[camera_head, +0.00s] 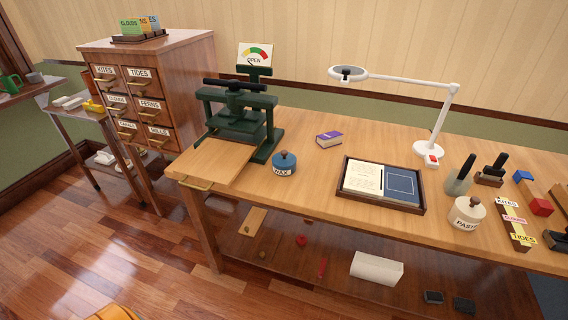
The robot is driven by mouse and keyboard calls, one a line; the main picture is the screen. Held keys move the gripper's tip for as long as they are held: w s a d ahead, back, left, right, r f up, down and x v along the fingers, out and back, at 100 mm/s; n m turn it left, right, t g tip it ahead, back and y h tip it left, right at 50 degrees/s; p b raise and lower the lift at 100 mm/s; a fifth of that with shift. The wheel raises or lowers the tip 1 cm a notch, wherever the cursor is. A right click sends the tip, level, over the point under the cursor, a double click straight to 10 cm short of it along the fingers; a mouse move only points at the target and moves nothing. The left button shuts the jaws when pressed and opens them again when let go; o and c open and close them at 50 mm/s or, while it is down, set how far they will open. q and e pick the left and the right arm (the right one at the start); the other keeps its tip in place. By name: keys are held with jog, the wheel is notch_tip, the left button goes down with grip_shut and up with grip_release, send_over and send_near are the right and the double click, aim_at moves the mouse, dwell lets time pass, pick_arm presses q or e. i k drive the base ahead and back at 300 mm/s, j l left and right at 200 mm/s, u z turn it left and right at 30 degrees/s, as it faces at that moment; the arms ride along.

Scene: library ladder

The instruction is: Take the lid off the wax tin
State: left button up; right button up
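The wax tin (284,168) is a small round blue tin with a white label reading WAX. Neither of my grippers shows in the head view.
The green press (240,120) stands left of the tin. A purple book (329,139) lies behind it, and a dark tray (384,184) with papers is to its right. Farther right are a white lamp (428,149) and a paste pot (467,213). Bare bench surrounds the tin's front and right.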

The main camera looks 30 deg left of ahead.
aim_at(284, 159)
jog(key=i+j+u, duration=0.25)
jog(key=i+j, duration=0.15)
jog(key=i+j+u, duration=0.3)
jog(key=i, duration=0.15)
